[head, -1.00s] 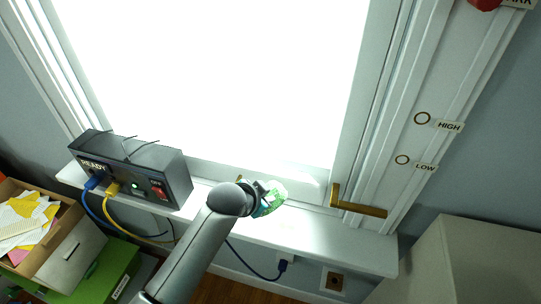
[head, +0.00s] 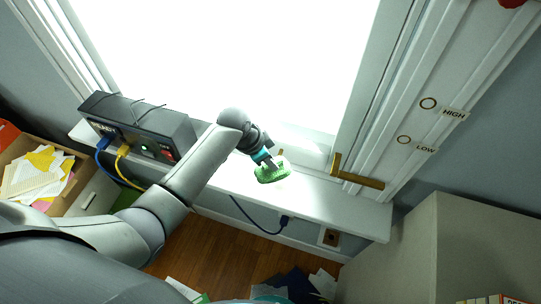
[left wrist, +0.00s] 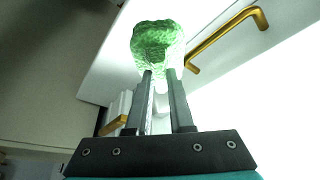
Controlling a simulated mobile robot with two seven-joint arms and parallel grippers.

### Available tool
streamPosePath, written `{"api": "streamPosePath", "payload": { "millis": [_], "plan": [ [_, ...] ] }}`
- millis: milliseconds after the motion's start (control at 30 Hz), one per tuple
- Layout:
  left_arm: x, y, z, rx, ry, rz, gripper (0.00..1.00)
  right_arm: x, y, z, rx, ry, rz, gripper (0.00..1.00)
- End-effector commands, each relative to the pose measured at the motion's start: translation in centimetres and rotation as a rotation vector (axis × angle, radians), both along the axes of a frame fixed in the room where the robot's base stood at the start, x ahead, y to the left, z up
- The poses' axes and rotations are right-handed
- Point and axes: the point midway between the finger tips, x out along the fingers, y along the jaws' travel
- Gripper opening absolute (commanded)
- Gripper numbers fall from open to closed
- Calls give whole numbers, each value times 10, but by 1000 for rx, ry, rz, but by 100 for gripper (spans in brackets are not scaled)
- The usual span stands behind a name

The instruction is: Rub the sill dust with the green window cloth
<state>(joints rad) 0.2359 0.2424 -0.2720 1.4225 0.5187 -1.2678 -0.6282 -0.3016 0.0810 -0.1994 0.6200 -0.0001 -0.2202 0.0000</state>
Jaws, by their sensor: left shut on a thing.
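The green window cloth (head: 271,174) is a crumpled green wad over the white window sill (head: 330,205). My left gripper (head: 268,162) is shut on it. In the left wrist view the cloth (left wrist: 158,47) sits at the tips of my two fingers (left wrist: 160,76), with the sill behind it. I cannot tell whether the cloth touches the sill. The sill dust cannot be made out; the spot around the cloth is bright or covered by it. My right gripper is not in view.
A black router-like box (head: 140,125) with blue and yellow cables stands on the sill's left. A brass window handle (head: 358,176) sticks out at the right, also in the left wrist view (left wrist: 228,35). A grey cabinet (head: 450,245) stands at lower right. Papers lie in a box (head: 80,200).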

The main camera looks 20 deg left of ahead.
Motion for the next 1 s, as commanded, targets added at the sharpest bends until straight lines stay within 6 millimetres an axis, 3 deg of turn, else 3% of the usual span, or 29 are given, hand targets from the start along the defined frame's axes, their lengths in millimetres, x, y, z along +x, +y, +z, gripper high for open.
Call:
{"api": "streamPosePath", "payload": {
  "millis": [33,133,567,767,1000],
  "plan": [
    [0,0,-11,-1,1,0,0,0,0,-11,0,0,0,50],
    [0,0,-17,0,0,0,0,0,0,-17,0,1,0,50],
    [1,0,-16,1,-2,3,0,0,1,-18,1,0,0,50],
    [12,-1,-8,2,-6,40,0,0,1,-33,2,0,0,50],
    [30,-3,14,4,-9,140,0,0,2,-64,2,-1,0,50]
  ]
}}
